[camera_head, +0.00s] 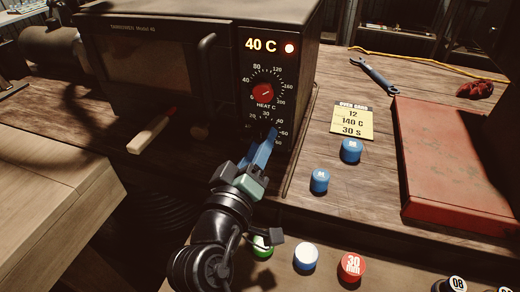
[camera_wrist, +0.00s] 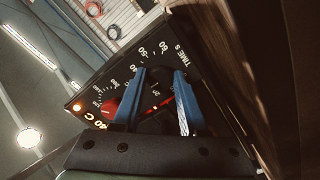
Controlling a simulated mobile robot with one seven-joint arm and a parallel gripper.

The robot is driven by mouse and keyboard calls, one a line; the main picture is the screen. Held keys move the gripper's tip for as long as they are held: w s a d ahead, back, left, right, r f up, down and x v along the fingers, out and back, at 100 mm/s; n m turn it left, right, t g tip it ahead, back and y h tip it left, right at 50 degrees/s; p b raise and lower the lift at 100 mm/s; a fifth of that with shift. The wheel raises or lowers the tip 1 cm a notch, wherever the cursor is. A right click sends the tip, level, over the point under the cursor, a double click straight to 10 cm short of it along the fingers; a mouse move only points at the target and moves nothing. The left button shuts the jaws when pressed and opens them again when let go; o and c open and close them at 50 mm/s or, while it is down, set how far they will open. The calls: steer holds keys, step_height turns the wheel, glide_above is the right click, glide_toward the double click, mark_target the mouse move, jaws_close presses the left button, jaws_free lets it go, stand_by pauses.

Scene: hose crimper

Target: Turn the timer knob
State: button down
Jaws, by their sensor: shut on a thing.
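The oven (camera_head: 145,80) has a front panel with a red heat knob (camera_head: 262,93) and a lit display (camera_head: 261,45) reading 40 C. The timer dial, marked 20 to 60, sits low on the panel; my gripper hides most of it in the head view. My gripper (camera_head: 268,138) reaches the dial with its blue fingers. In the wrist view, the fingers (camera_wrist: 163,76) stand either side of the dark timer knob (camera_wrist: 158,80), closed on it. The dial is labelled TIME S there. The knob's exact pointer setting cannot be read.
A yellow oven card (camera_head: 352,122) reads 12, 140 C, 30 S. Blue caps (camera_head: 351,150) stand near it, and a red box (camera_head: 455,165) lies to the right. A red-tipped, pale-handled tool (camera_head: 150,134) is left of my gripper. A red light (camera_head: 289,48) glows beside the display.

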steer(key=shift+f+m, duration=0.1)
steer(key=shift+m, duration=0.2)
steer(key=shift+c, duration=2.3)
jaws_free()
steer(key=b+v, duration=0.1)
steer(key=v, duration=1.2)
